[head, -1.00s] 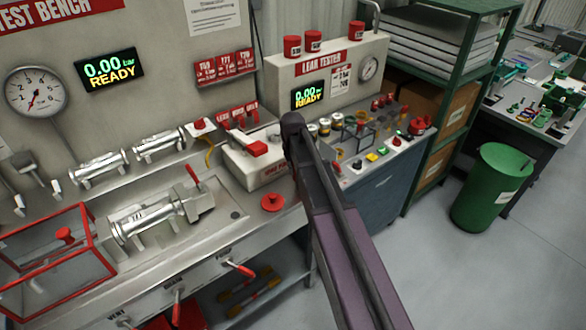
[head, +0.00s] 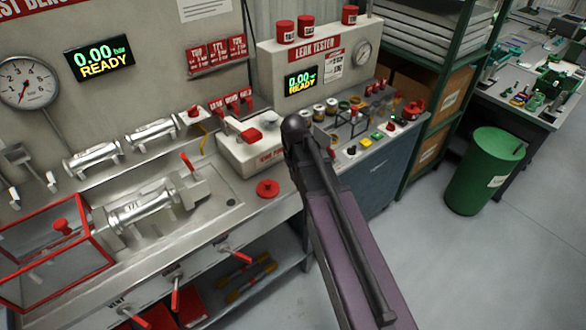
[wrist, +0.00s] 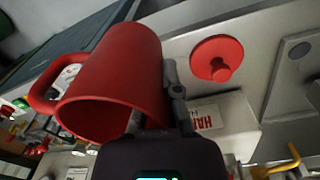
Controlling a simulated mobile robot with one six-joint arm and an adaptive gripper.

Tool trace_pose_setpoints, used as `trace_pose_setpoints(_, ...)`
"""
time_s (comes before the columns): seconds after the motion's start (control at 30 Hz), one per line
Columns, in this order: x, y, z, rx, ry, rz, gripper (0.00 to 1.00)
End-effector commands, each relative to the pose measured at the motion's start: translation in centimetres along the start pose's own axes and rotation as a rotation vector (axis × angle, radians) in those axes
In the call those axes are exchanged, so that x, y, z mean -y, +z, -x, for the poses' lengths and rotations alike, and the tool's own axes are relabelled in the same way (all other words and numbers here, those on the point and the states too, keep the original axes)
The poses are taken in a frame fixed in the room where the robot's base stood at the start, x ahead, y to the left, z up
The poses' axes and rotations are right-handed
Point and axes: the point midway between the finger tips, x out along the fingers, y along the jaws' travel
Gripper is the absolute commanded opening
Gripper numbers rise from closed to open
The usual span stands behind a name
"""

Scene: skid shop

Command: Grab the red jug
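The red jug (wrist: 118,70) fills the left half of the wrist view, close to the camera. Its round mouth faces the lower left and its handle sticks out to the left. My gripper (wrist: 152,95) is shut on the jug's wall at the rim. One dark finger lies along the jug's outer right side; the other reaches in at the mouth and its tip is hidden. In the head view my arm covers the gripper and the jug. I cannot tell whether the jug touches the bench.
A red knobbed disc (head: 267,188) lies on the bench beside a white box (head: 250,150). The leak tester (head: 322,60) and its crowded panel stand to the right. A green shelf frame (head: 450,100) and a green bin (head: 483,172) are further right. Open floor lies at lower right.

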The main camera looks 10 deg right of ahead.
Motion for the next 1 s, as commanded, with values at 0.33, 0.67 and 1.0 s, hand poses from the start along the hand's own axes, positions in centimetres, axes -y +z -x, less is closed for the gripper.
trace_pose_setpoints(0.33, 0.3, 3.1, 0.3, 0.000, 0.000, 0.000, 0.00)
trace_pose_setpoints(0.67, 0.5, 4.7, 0.5, 0.000, 0.000, 0.000, 0.00)
trace_pose_setpoints(1.0, 0.5, 5.3, 0.5, 0.000, 0.000, 0.000, 0.00)
